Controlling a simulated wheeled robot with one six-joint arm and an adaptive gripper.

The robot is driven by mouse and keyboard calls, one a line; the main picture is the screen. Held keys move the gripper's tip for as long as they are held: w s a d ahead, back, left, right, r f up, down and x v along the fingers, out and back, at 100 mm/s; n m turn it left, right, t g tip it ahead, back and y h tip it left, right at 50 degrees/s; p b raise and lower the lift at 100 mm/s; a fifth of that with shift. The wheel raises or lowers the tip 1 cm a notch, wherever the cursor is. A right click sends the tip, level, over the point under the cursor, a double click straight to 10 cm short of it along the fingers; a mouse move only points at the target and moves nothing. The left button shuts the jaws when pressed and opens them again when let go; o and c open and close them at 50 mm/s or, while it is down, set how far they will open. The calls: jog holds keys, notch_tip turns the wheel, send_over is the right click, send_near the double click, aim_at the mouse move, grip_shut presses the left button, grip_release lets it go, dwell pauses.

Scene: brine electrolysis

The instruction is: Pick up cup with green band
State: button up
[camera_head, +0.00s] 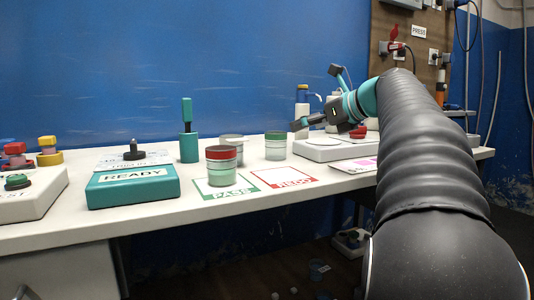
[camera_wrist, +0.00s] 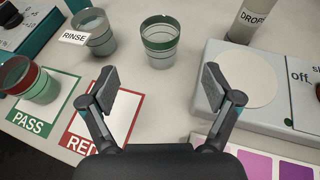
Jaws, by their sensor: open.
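The cup with green band (camera_wrist: 161,40) stands upright on the table at the upper middle of the wrist view. It is clear with a green rim band. In the head view it (camera_head: 275,147) stands behind the REDO card. My gripper (camera_wrist: 156,84) is open and empty above the table. The cup lies ahead of the fingertips and apart from them, roughly in line with the gap. In the head view my gripper (camera_head: 298,124) is to the right of the cup and higher, with its fingers partly hidden.
A red-banded cup (camera_head: 222,165) stands on the PASS card (camera_head: 240,188). A RINSE cup (camera_wrist: 93,32) stands left of the green-banded cup. A white device (camera_wrist: 285,105) with a round plate and a DROPS bottle (camera_wrist: 248,20) are on the right. The REDO card (camera_head: 284,178) is bare.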

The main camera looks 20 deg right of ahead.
aim_at(276, 136)
jog(key=x, duration=0.6)
jog(key=shift+w+d+f+b, duration=0.15)
jog(key=shift+d+f+b, duration=0.1)
jog(key=shift+b, duration=0.15)
jog(key=shift+a+r+b+x, duration=0.1)
jog(key=shift+b+x, duration=0.1)
jog(key=shift+x, duration=0.75)
jog(key=shift+a+r+b+x, duration=0.15)
jog(key=shift+x, duration=0.85)
jog(key=shift+a+r+b+x, duration=0.1)
jog(key=shift+b+x, duration=0.1)
jog(key=shift+x, duration=0.75)
jog(key=c, duration=1.4)
